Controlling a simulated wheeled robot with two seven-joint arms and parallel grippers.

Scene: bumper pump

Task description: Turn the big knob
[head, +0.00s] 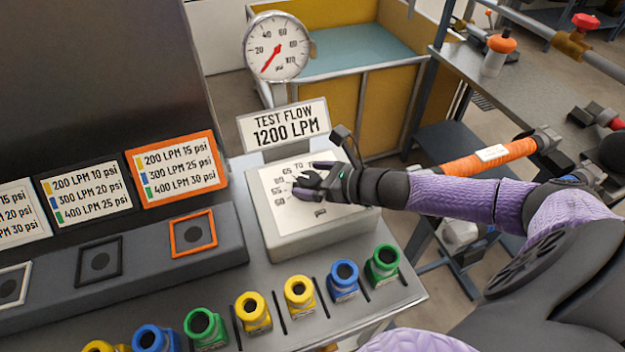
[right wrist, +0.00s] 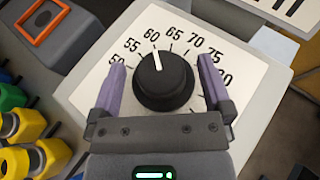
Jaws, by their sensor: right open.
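The big knob (right wrist: 163,82) is a black round knob with a white pointer line, on a white dial face (right wrist: 213,47) marked with numbers from about 50 up past 75. In the right wrist view its pointer aims near 60. My right gripper (right wrist: 165,75) is open, with one finger on each side of the knob; I cannot tell whether the fingers touch it. In the head view the right gripper (head: 305,182) reaches in from the right over the dial box (head: 310,238) and hides most of the knob. My left gripper is not in view.
A pressure gauge (head: 277,47) stands behind a sign (head: 284,127) reading TEST FLOW 1200 LPM. Several yellow, blue and green fittings (head: 299,296) line the table's front. A grey block with framed sockets (head: 193,233) is at left. A workbench (head: 510,75) stands at right.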

